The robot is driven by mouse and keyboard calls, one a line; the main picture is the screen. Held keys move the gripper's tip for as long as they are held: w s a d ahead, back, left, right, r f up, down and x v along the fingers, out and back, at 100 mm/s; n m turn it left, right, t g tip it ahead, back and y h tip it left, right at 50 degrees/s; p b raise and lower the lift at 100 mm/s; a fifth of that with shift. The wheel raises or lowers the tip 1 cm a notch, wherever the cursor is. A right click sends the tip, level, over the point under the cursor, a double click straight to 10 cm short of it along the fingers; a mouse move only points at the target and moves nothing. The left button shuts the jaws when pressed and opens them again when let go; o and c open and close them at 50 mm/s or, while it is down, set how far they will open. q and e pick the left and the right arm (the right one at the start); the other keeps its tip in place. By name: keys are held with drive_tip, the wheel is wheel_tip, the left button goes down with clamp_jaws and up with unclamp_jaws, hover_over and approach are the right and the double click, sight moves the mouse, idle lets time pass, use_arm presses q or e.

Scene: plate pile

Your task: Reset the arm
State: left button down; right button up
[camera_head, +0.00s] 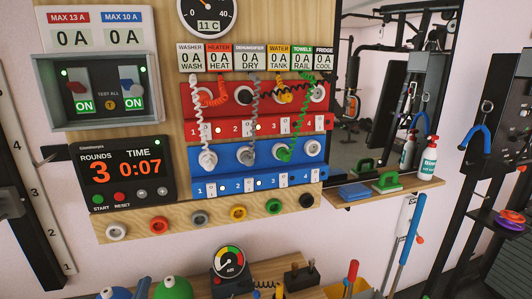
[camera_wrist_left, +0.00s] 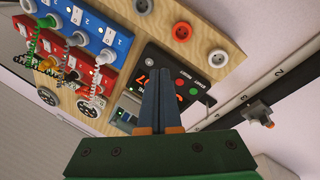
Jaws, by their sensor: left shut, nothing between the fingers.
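My left gripper (camera_wrist_left: 165,82) shows in the left wrist view, with its two dark fingers together and nothing between them. Its green body fills the bottom of that view. The fingertips overlap the black timer (camera_wrist_left: 190,88) in the picture; I cannot tell the distance. In the head view I cannot make out this gripper clearly. The timer (camera_head: 122,168) there reads rounds 3, time 0:07. Beside it, the wooden board carries a red socket strip (camera_head: 262,129) and a blue socket strip (camera_head: 262,183) with coiled cords plugged in. My right gripper is not in view.
A switch box (camera_head: 97,82) with two switches marked ON sits above the timer. Coloured round sockets (camera_head: 239,213) line the board's lower edge. A shelf (camera_head: 385,190) with bottles stands right. A gauge (camera_head: 229,259) and round blue and green objects (camera_head: 172,288) lie below.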

use_arm(q)
drive_tip(key=s+d+f+m+g+h, duration=0.2)
drive_tip(key=s+d+f+m+g, duration=0.15)
drive_tip(key=f, duration=0.25)
drive_tip(key=s+d+f+m+g+h, duration=0.1)
drive_tip(key=s+d+f+m+g, duration=0.15)
drive_tip(key=f+g, duration=0.35)
drive_tip(key=s+d+f+m+g, duration=0.1)
drive_tip(key=s+f+m+g, duration=0.2)
drive_tip(key=s, duration=0.5)
drive_tip(key=s+d+f+m+g, duration=0.1)
drive_tip(key=s+d+f+g, duration=0.1)
drive_tip(key=s+f+g, duration=0.4)
wheel_tip(320, 180, down, 14)
drive_tip(key=s+t, duration=0.1)
drive_tip(key=s, duration=0.2)
drive_tip(key=s+a+f+g, duration=0.1)
drive_tip(key=s+a+f, duration=0.1)
drive_tip(key=s+f, duration=0.9)
drive_tip(key=shift+s+a+m+y, duration=0.15)
drive_tip(key=shift+s+m+y, duration=0.2)
drive_tip(key=shift+s, duration=0.3)
drive_tip(key=shift+f, duration=0.1)
